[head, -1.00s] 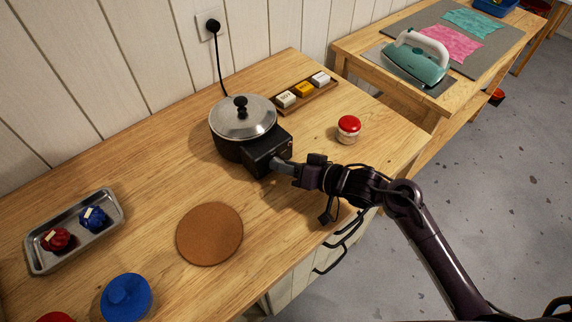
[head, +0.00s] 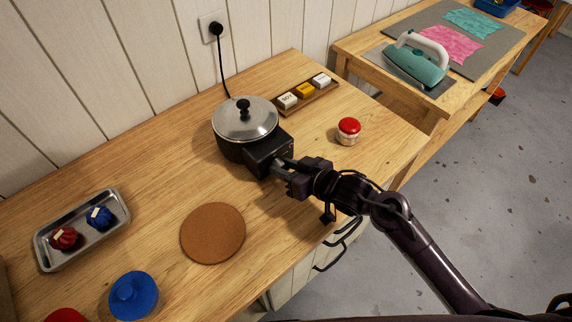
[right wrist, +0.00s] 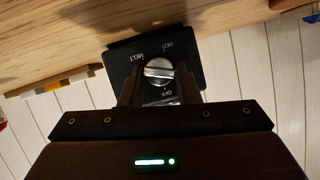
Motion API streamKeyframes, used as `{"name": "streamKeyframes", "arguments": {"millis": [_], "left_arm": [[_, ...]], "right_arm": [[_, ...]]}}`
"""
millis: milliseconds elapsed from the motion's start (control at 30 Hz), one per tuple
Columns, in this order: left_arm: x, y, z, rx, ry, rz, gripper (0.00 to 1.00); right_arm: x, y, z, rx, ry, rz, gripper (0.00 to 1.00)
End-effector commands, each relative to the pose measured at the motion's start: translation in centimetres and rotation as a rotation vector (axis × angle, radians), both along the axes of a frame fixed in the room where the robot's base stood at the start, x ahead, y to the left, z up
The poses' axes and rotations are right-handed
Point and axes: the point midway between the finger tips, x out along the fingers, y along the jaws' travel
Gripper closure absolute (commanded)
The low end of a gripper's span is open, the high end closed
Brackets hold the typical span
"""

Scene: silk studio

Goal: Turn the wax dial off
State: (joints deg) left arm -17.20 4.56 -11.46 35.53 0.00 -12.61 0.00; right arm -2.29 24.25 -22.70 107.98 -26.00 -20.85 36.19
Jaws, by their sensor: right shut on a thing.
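The silver wax dial (right wrist: 158,71) sits on the black control box of the wax pot, with HOT, MELT and OFF marked around it. Its grip bar lies roughly across the right wrist view; which mark it points to I cannot tell for sure. My right gripper (right wrist: 158,85) is shut on the dial, one finger on each side. In the head view, the right gripper (head: 281,169) reaches the front of the black box (head: 268,153) and hides the dial. The pot (head: 243,126) has its metal lid on. My left gripper is not in view.
A red-topped jar (head: 348,131) stands to the right of the gripper. A rack of blocks (head: 306,96) stands behind.

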Motion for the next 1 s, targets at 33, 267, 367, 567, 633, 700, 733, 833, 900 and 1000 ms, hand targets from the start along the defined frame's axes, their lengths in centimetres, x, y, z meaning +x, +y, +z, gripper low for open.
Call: {"name": "streamKeyframes", "arguments": {"millis": [33, 267, 367, 567, 633, 700, 733, 833, 900, 1000], "left_arm": [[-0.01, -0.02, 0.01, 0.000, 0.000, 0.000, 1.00], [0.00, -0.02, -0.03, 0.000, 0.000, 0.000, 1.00], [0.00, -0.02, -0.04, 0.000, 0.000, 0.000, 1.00], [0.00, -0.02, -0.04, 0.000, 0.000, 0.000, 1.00], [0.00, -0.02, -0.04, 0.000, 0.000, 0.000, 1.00], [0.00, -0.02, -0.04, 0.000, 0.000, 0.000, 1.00], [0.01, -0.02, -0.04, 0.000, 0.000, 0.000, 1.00], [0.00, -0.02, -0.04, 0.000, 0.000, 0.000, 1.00], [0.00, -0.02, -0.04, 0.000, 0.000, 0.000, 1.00], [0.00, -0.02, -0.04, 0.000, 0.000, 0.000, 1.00]], "right_arm": [[-0.08, 0.01, -0.09, -0.023, -0.015, 0.002, 0.94], [-0.10, 0.07, -0.07, -0.096, -0.068, 0.001, 0.94], [-0.07, 0.03, -0.05, -0.112, -0.080, 0.000, 0.94], [-0.08, 0.04, -0.04, -0.122, -0.087, 0.000, 0.94], [-0.07, 0.05, -0.04, -0.122, -0.087, 0.000, 0.94], [-0.06, 0.04, -0.04, -0.122, -0.087, 0.000, 0.94], [-0.07, 0.05, -0.04, -0.121, -0.086, 0.000, 0.94], [-0.06, 0.04, -0.03, -0.121, -0.087, 0.000, 0.70], [-0.06, 0.05, -0.03, -0.121, -0.087, 0.000, 0.60], [-0.07, 0.07, -0.01, -0.120, -0.086, 0.000, 0.50]]}}
